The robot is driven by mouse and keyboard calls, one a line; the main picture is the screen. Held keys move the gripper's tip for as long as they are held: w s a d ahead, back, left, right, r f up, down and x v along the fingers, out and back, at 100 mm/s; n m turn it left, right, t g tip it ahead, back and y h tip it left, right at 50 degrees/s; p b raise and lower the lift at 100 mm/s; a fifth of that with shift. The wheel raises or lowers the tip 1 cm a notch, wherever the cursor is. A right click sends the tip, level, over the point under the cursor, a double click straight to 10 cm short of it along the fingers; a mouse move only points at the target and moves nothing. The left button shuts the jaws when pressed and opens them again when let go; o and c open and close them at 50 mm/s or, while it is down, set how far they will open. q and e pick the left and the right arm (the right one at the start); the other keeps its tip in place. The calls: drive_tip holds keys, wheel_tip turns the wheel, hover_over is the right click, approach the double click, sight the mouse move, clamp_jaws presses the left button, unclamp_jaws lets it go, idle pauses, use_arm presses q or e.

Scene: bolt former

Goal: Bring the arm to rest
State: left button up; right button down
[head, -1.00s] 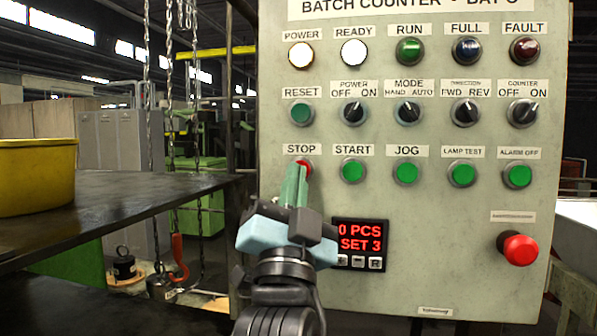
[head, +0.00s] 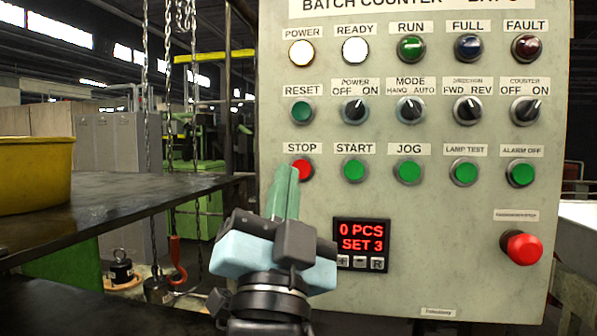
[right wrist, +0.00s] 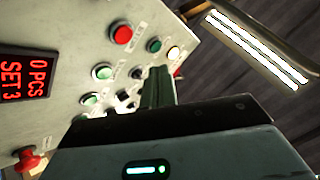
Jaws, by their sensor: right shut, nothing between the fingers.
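My right gripper (head: 287,170) is shut and empty, its green fingers pointing up in front of the control panel (head: 450,220). In the head view its tips overlap the lower left edge of the red STOP button (head: 302,169); they look apart from it. In the right wrist view the shut fingers (right wrist: 160,75) show with the tilted panel beyond, and the red button (right wrist: 122,34) is in plain view, apart from the fingers. The display (head: 361,238) reads 0 PCS, SET 3. The POWER (head: 301,52) and READY (head: 354,51) lamps are lit white. My left gripper is not in view.
A dark shelf (head: 130,205) with a yellow bin (head: 35,175) stands at the left. A chain hook (head: 177,258) hangs below it. A large red mushroom button (head: 522,248) sticks out of the panel at the lower right.

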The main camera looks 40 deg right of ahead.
drive_tip(key=shift+a+f, duration=0.1)
idle(0.5)
